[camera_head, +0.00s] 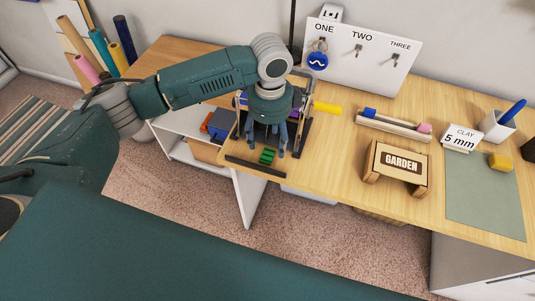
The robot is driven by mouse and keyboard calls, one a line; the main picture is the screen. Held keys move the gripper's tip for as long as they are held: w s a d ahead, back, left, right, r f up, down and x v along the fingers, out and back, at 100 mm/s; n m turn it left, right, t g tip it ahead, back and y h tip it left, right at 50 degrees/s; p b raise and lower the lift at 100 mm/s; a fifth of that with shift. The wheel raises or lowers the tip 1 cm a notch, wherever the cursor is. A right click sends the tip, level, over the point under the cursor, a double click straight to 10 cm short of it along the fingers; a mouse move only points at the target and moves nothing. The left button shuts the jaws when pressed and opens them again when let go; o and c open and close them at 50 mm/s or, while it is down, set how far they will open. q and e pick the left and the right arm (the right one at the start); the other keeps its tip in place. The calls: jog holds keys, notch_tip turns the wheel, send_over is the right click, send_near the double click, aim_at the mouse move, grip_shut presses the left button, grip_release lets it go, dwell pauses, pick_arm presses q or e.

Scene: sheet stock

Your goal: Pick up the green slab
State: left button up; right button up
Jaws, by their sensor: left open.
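The green slab (267,156) is a small bright green piece with darker markings, low near the front left edge of the wooden desk. My left gripper (266,146) points down from above, with its fingers apart. The slab shows between and just below the fingertips. I cannot tell whether the fingers touch it. My wrist and gripper hide part of the dark frame (256,168) around this spot and the coloured pieces behind. My right gripper is out of view.
A yellow cylinder (328,107) lies right of the gripper. A white key board (362,55) with a blue tag (318,61) stands behind. A GARDEN stand (397,168), a block rack (393,124) and a green mat (484,195) lie to the right. Bare desk lies between.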

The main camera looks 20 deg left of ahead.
aim_at(267, 156)
pick_arm(q)
jog(key=shift+f, duration=0.7)
jog(key=f, duration=0.1)
jog(key=f+p, duration=0.1)
jog(key=f, duration=0.2)
jog(key=shift+a+f, duration=0.15)
jog(key=shift+a, duration=0.2)
jog(key=shift+f, duration=0.3)
jog(key=shift+s+f, duration=0.15)
jog(key=shift+s, duration=0.1)
jog(key=shift+o, duration=0.3)
jog(key=shift+f, duration=0.1)
jog(key=shift+w+f, duration=0.1)
jog(key=shift+w, duration=0.2)
jog(key=c, duration=0.9)
jog(key=shift+s, duration=0.1)
jog(key=c, duration=0.4)
jog(key=shift+c, duration=0.2)
